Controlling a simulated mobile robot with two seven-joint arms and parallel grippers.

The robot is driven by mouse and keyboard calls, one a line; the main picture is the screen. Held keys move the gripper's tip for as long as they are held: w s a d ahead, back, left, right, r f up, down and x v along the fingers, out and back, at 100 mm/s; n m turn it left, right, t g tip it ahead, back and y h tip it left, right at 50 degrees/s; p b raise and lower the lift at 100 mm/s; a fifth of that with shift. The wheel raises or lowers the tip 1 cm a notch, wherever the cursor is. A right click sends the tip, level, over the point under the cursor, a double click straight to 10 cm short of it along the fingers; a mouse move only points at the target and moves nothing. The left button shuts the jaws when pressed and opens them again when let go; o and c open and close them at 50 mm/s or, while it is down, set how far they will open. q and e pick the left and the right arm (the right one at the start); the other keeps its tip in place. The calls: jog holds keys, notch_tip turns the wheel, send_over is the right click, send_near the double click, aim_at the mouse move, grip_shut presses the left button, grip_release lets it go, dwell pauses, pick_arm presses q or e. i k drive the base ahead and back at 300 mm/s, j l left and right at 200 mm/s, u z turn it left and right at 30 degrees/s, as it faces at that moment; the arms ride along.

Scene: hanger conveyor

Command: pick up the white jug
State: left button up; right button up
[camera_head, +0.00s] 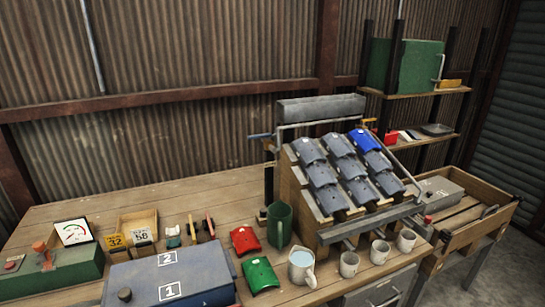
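The white jug (302,270) stands upright on the wooden workbench (120,192), near its front edge and left of the row of small cups. It is pale, with an open top, a bluish-looking inside and a handle at its lower right. Neither of my grippers shows in the head view, so nothing of mine is seen touching the jug.
A green curved tile (260,275) and a blue-grey numbered box (205,268) lie left.

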aim_at(301, 260)
jog(key=i+l, duration=0.15)
jog(key=l, duration=0.45)
jog(key=i+l+u, duration=0.1)
jog(key=l, duration=0.5)
jog(key=i+l, duration=0.1)
jog(key=l, duration=0.55)
jog(key=i+l+u, duration=0.1)
jog(key=l, duration=0.5)
